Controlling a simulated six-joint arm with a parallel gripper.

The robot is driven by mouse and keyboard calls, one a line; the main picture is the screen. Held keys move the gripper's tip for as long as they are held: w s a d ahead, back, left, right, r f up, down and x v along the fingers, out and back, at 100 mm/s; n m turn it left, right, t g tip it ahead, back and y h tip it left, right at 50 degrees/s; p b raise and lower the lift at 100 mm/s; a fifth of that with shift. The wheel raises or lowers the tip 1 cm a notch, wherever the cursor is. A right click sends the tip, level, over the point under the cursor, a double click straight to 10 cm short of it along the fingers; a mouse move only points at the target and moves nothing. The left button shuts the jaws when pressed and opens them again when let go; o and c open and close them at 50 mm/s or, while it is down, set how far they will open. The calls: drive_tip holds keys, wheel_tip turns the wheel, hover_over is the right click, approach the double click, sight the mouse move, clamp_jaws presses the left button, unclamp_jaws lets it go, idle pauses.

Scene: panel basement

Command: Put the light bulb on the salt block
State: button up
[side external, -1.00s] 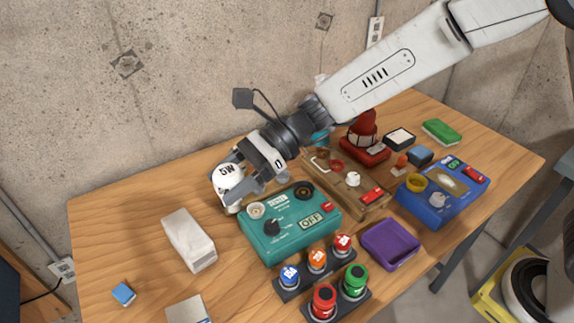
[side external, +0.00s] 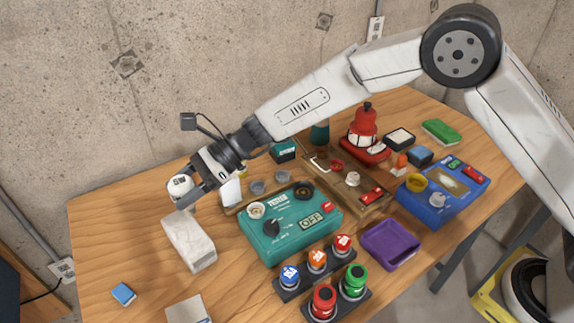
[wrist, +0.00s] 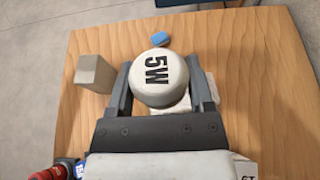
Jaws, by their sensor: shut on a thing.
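The light bulb (side external: 180,186) has a white globe marked 5W. My gripper (side external: 191,194) is shut on it. In the wrist view the bulb (wrist: 160,76) sits between my two fingers (wrist: 160,88), its marked face toward the camera. The salt block (side external: 189,242) is a whitish, rough-edged oblong lying on the table at the left. The bulb is above the far end of the block in the side view; whether they touch cannot be told. In the wrist view the salt block (wrist: 182,106) is mostly hidden behind the bulb and fingers.
A teal control box (side external: 290,225) stands right of the salt block. A pale box (side external: 188,310) and a small blue block (side external: 123,293) lie nearer the front left. Button stands (side external: 318,265) and a purple tray (side external: 390,244) are at the right.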

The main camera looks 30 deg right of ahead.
drive_tip(key=shift+w+a+f, duration=0.35)
drive_tip(key=shift+w+f, duration=0.2)
drive_tip(key=shift+f, duration=0.2)
drive_tip(key=shift+w+a+f, duration=0.35)
drive_tip(key=shift+w+f, duration=0.15)
drive_tip(key=shift+f, duration=0.2)
drive_tip(key=shift+f, duration=0.1)
drive_tip(key=shift+w+a+f, duration=0.1)
drive_tip(key=shift+w+f, duration=0.05)
drive_tip(key=shift+f, duration=1.6)
drive_tip(key=shift+f, duration=0.1)
drive_tip(key=o, duration=1.3)
drive_tip(key=shift+c, duration=0.2)
